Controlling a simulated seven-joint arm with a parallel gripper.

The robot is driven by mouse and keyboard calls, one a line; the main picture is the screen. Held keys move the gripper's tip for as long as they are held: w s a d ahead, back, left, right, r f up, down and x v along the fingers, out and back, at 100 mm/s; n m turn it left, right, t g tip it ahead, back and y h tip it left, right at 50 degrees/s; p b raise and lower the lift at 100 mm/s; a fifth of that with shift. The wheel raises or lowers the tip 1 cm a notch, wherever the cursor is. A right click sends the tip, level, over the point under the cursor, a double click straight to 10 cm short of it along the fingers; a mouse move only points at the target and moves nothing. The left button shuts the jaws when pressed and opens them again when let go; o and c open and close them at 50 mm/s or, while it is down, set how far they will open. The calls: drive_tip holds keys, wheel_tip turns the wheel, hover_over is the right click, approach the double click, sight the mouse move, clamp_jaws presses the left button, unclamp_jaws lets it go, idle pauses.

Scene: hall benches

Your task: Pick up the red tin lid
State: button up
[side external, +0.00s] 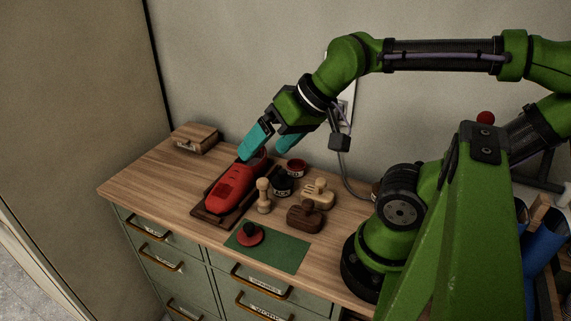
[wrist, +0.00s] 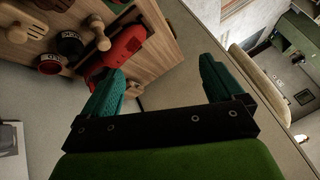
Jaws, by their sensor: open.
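A round red piece with a dark knob (side external: 250,236) lies on the green mat (side external: 285,252) near the front of the bench; it looks like the red tin lid. A small red tin (side external: 297,166) stands further back beside a black tin (side external: 282,187). The red tin (wrist: 50,66) and black tin (wrist: 70,43) also show in the wrist view. My gripper (side external: 267,150) is open and empty, with teal fingers apart, above the back of the bench near the red device. It is behind and above the lid. In the wrist view, my gripper (wrist: 160,88) has nothing between its fingers.
A red handheld device (side external: 232,187) lies on a dark tray (side external: 205,216) left of the tins. A wooden peg (side external: 264,196), a pale stamp (side external: 318,194) and a dark stamp (side external: 305,217) stand around the lid. A wooden box (side external: 196,139) sits back left. The left bench top is clear.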

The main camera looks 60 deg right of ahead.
drive_tip(key=n+g+h, duration=0.2)
drive_tip(key=n+g, duration=0.2)
drive_tip(key=g, duration=0.3)
hover_over(249, 226)
wheel_tip(249, 226, down, 8)
wheel_tip(249, 226, down, 9)
drive_tip(key=shift+s+a+f, duration=0.15)
drive_tip(key=shift+w+f, duration=0.2)
drive_tip(key=shift+f, duration=2.95)
